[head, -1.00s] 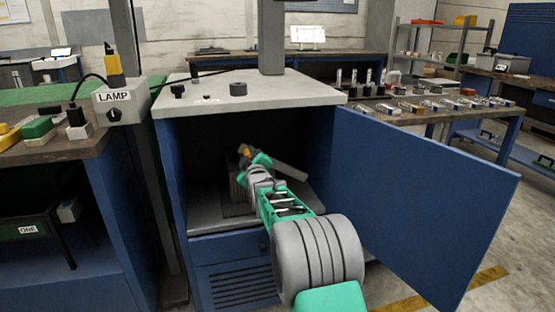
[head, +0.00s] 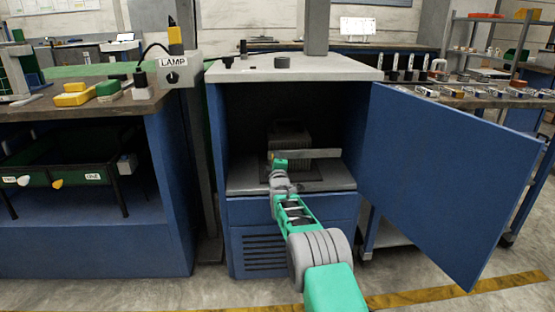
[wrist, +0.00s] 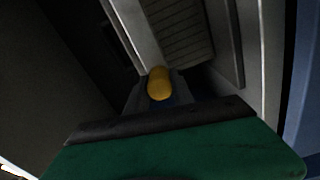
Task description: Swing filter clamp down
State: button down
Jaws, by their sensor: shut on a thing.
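The filter clamp (head: 315,153) is a grey bar inside the open blue cabinet, lying close to level in the head view. Its orange-yellow knob (wrist: 159,82) is at the left end of the bar. My gripper (head: 279,165) is shut on the clamp at this knob end and hides part of it. In the wrist view the knob sits just beyond the dark jaw edge. A grey ribbed block (head: 290,133), seemingly the filter, stands behind the bar; its ribs also show in the wrist view (wrist: 180,30).
The cabinet door (head: 440,185) stands wide open on the right. The cabinet's left wall (head: 217,150) is close to my arm. The pale cabinet top (head: 350,68) is above. A lamp switch box (head: 180,70) and workbench are at the left.

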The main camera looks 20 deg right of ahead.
jog(key=shift+f, duration=0.4)
jog(key=c, duration=1.1)
grip_release()
jog(key=shift+d, duration=0.1)
jog(key=shift+r, duration=0.1)
